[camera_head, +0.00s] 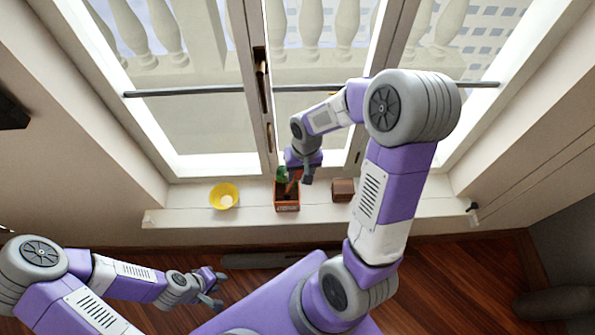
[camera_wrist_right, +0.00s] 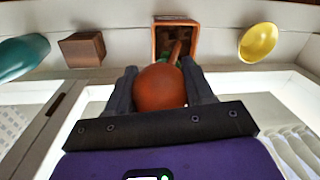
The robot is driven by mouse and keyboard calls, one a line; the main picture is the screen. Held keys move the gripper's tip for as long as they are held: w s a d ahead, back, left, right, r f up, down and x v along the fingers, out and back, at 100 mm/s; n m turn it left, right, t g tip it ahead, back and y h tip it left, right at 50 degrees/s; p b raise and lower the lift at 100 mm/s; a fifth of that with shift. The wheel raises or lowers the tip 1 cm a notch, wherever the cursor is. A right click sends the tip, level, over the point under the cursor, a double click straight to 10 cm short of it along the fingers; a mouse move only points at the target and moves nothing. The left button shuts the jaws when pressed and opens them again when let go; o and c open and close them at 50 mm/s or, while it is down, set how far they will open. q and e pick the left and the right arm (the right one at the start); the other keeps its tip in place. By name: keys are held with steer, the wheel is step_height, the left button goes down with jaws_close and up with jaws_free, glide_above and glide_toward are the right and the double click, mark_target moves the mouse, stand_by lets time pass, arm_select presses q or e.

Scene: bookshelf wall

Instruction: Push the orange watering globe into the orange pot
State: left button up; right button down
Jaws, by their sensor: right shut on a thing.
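The orange pot (camera_head: 287,208) stands on the white window sill; it also shows at the top of the right wrist view (camera_wrist_right: 160,42). The orange watering globe (camera_wrist_right: 160,88) sits between the fingers of my right gripper (camera_wrist_right: 161,84), which is shut on its round bulb. Its stem (camera_wrist_right: 176,50) points to the pot and its tip reaches over or into the pot; how deep is hard to tell. In the head view my right gripper (camera_head: 300,177) is just above the pot's back right. My left gripper (camera_head: 216,288) is open and empty, low over the floor.
A yellow bowl (camera_head: 224,196) stands left of the pot and a brown block (camera_head: 343,190) right of it, both on the sill. Green leaves (camera_head: 282,174) show at the pot's back. A teal object (camera_wrist_right: 22,56) shows only in the wrist view. Window frames rise behind.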

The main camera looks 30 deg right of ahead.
stand_by(0.5)
steer(key=shift+w+a+r+h, duration=0.2)
steer(key=shift+w+a+h, duration=0.05)
steer(key=shift+a+h, duration=0.3)
steer(key=shift+g, duration=0.3)
steer(key=shift+w+a+r+h, duration=0.15)
steer(key=shift+w+a+h, duration=0.15)
steer(key=shift+a+h, duration=0.25)
steer(key=shift+d, duration=0.1)
stand_by(0.5)
